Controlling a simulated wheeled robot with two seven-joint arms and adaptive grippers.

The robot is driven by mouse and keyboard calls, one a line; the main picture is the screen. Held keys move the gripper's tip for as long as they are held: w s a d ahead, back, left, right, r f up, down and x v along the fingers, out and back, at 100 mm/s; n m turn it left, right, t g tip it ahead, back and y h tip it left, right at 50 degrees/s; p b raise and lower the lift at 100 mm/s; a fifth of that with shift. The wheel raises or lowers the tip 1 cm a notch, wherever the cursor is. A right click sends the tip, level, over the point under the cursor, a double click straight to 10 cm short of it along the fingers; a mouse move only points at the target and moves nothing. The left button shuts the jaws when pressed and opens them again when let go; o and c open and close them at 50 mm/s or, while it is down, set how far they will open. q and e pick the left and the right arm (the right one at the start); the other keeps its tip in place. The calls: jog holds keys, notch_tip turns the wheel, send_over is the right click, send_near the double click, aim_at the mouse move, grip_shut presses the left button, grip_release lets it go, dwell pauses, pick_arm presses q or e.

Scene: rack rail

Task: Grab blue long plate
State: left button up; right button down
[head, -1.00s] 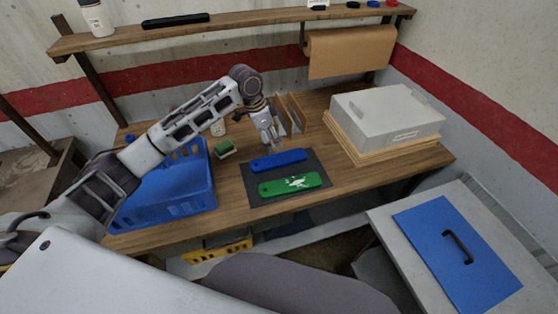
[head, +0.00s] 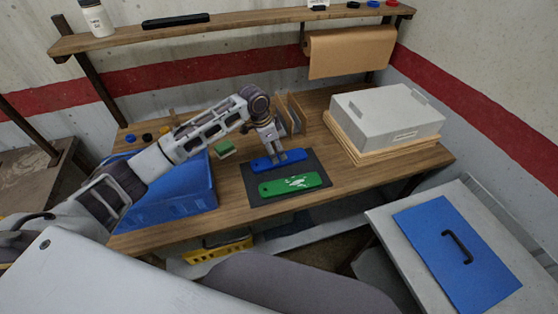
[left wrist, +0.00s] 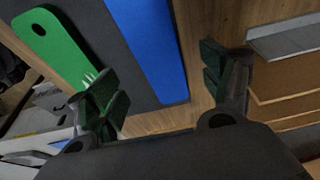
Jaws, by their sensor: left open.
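The blue long plate (head: 263,164) lies flat on a dark mat (head: 321,170) on the workbench, behind a green long plate (head: 291,185) with white marks. My left gripper (head: 278,158) is over the middle of the blue plate, pointing down, and hides a little of it. In the left wrist view, the gripper (left wrist: 160,90) has its two green-padded fingers spread wide, with nothing between the pads. The blue plate (left wrist: 150,45) runs beyond and between the fingers there, and the green plate (left wrist: 55,45) is at the upper left. My right gripper is not in view.
A blue crate (head: 190,208) stands on the bench at the left, with a green-topped block (head: 224,149) beside it. Upright wooden dividers (head: 294,113) stand behind the mat. A grey bin (head: 390,115) on wooden boards takes up the right side.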

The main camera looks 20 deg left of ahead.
aim_at(279, 159)
pick_arm(q)
jog(key=shift+x, duration=2.45)
jog(key=shift+s+a, duration=0.15)
jog(key=shift+s, duration=0.05)
jog(key=c, duration=1.3)
jog(key=shift+r, duration=5.05)
